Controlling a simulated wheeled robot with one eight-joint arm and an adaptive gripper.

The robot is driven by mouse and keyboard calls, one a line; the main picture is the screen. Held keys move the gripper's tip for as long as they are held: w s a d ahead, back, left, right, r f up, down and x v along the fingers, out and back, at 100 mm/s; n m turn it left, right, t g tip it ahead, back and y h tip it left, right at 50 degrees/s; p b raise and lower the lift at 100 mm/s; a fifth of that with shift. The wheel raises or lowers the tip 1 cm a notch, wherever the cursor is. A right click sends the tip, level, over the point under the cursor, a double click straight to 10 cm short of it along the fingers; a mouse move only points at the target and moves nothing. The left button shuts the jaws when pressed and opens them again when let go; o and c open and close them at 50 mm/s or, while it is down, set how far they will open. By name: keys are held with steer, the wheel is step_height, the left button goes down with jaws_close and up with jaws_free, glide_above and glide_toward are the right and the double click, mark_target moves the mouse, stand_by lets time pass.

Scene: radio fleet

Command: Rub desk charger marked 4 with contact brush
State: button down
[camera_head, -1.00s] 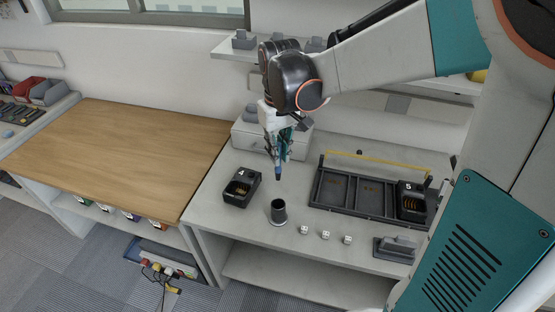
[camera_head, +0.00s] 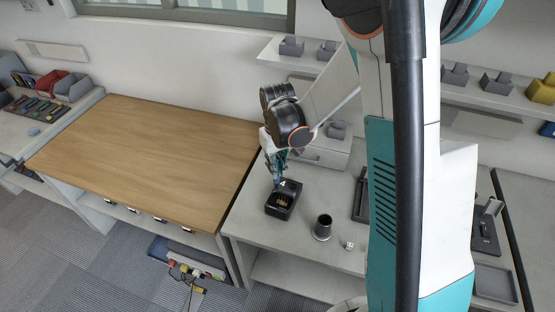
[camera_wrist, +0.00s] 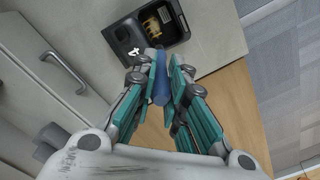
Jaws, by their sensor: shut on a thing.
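The desk charger marked 4 (camera_head: 284,201) is a black box on the grey bench near its left edge, with brass contacts in its well. It also shows at the top of the wrist view (camera_wrist: 124,36), its white 4 beside the brush. The contact brush (camera_wrist: 160,88) has a blue handle. My gripper (camera_wrist: 162,95) is shut on that handle and holds it pointing at the charger. In the head view my gripper (camera_head: 277,165) is at the charger's back edge, and the brush reaches down over it. I cannot tell whether the brush tip touches the charger.
A dark cup (camera_head: 323,227) stands right of the charger, with a small white cube (camera_head: 349,245) beyond it. A drawer unit (camera_head: 322,154) stands behind. The wooden table (camera_head: 150,150) on the left is clear. My arm hides much of the bench's right part.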

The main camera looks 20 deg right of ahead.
mark_target(277, 182)
steer(key=shift+f+b, duration=2.2)
steer(key=shift+f, duration=1.45)
steer(key=shift+s+d, duration=0.1)
steer(key=shift+s, duration=0.05)
steer(key=s+d+r+p, duration=0.1)
steer(key=s+d, duration=0.2)
steer(key=w+a, duration=0.1)
steer(key=w+a+f, duration=0.1)
steer(key=w+a, duration=0.1)
steer(key=shift+w+a, duration=0.25)
steer(key=shift+w, duration=0.05)
steer(key=r, duration=0.1)
steer(key=r+p, duration=0.1)
steer(key=shift+s+d+r, duration=0.15)
steer(key=shift+d+r, duration=0.1)
steer(key=shift+r, duration=0.1)
steer(key=shift+a+r+p, duration=0.15)
steer(key=shift+r+p, duration=0.4)
steer(key=shift+r, duration=0.2)
steer(key=shift+r+p, duration=0.95)
steer(key=shift+r, duration=0.75)
